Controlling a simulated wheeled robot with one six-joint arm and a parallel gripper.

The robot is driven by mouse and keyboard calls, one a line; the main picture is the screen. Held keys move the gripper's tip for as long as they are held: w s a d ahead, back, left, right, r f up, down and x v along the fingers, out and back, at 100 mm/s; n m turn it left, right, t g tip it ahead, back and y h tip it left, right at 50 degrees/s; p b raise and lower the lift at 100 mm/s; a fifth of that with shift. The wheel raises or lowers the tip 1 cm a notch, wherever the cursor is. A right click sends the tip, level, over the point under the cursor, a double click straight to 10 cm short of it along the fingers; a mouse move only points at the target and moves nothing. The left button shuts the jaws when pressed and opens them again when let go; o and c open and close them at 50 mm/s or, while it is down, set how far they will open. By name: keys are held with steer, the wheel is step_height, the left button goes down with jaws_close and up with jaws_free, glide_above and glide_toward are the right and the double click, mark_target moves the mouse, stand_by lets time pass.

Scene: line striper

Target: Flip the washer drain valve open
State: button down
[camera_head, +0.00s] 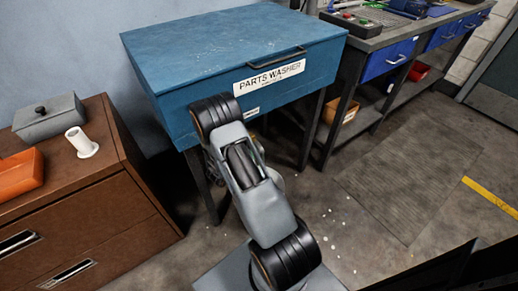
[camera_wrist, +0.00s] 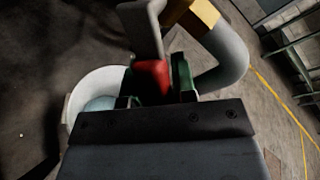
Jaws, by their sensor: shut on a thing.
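The blue parts washer (camera_head: 235,65) stands on dark legs in the head view, its lid down. My arm reaches under its front and hides the drain valve there. In the wrist view, the valve shows as a brass-yellow body (camera_wrist: 198,17) on a grey bent pipe (camera_wrist: 228,55). A grey lever (camera_wrist: 143,28) ends in a red grip (camera_wrist: 152,76). My gripper (camera_wrist: 154,84) is shut on the red grip, with a dark green finger on each side. Whether the lever lies along or across the pipe is hard to tell.
A pale bucket (camera_wrist: 92,84) with bluish contents sits below the valve, at left in the wrist view. A brown cabinet (camera_head: 75,215) stands left of the washer, a workbench (camera_head: 365,42) right of it. Open floor with a grey mat (camera_head: 410,180) lies at right.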

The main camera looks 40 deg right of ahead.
steer(key=shift+s, duration=0.1)
stand_by(0.5)
steer(key=c, duration=1)
jaws_free()
steer(key=shift+o, duration=0.2)
